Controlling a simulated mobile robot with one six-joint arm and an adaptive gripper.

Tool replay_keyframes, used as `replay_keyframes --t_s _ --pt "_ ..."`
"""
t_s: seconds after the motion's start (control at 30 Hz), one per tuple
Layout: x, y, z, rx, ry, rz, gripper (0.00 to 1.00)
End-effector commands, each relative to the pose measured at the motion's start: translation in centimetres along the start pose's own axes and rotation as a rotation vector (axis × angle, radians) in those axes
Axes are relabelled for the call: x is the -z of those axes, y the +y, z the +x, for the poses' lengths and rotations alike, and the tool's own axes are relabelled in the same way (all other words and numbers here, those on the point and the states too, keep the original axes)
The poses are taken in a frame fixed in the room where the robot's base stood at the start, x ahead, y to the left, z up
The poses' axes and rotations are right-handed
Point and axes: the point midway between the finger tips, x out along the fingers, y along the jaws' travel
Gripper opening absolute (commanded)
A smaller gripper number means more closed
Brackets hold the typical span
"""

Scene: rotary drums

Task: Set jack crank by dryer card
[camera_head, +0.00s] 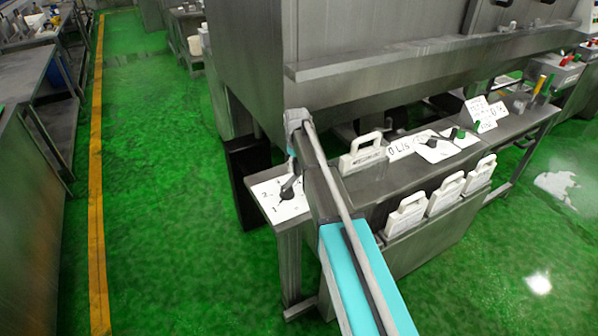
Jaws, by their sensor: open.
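A white dial plate (270,191) with numbers lies on the left end of the metal bench. A dark crank-like lever (289,187) stands on it, partly beside my arm; I cannot tell for sure that it is the jack crank, nor which mark it points at. A white handled card-like block (365,160) stands on the bench top. Several similar ones sit in the front holder, such as the nearest (405,217). Their small print is unreadable, so I cannot tell which is the dryer card. My arm crosses the bench; my gripper is not visible.
A "0 L/s" sign (404,146), a white plate with dark levers (437,148) and tilted white signs (482,113) stand along the bench (395,182). A large steel machine (390,40) overhangs behind. The green floor (165,200) left of the bench is clear, with a yellow line (96,190).

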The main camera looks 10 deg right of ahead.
Motion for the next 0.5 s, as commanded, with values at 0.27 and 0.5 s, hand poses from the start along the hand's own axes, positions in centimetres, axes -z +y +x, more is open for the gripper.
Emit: replay_keyframes --t_s 0.27,0.5 --pt "0.01 -0.01 0.96 0.000 0.000 0.000 0.72" --pt "0.01 -0.03 0.93 0.000 0.000 0.000 0.72"
